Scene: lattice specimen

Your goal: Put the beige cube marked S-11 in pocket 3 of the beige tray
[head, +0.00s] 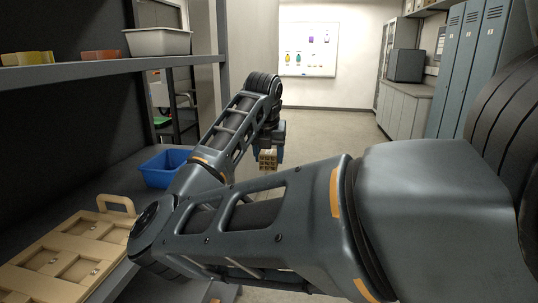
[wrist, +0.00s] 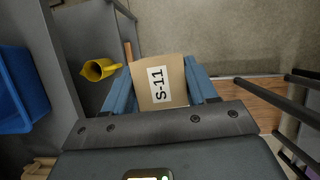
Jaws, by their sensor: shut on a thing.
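My gripper (wrist: 160,92) is shut on the beige cube marked S-11 (wrist: 158,72), whose label faces the wrist camera. In the head view my gripper (head: 268,152) is beyond my bent arm, with the latticed cube (head: 268,160) between its blue fingers, in the air over the floor. The beige tray (head: 93,228) lies on the shelf at lower left, with a handle at its far end and several square pockets. The pocket numbers are too small to read, and my arm hides part of the tray's right side.
A blue bin (head: 165,168) stands on the same shelf beyond the tray. A grey bin (head: 157,41) and two small yellow and orange trays are on the upper shelf. A yellow cup (wrist: 98,69) shows in the wrist view. The floor beyond my arm is clear.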

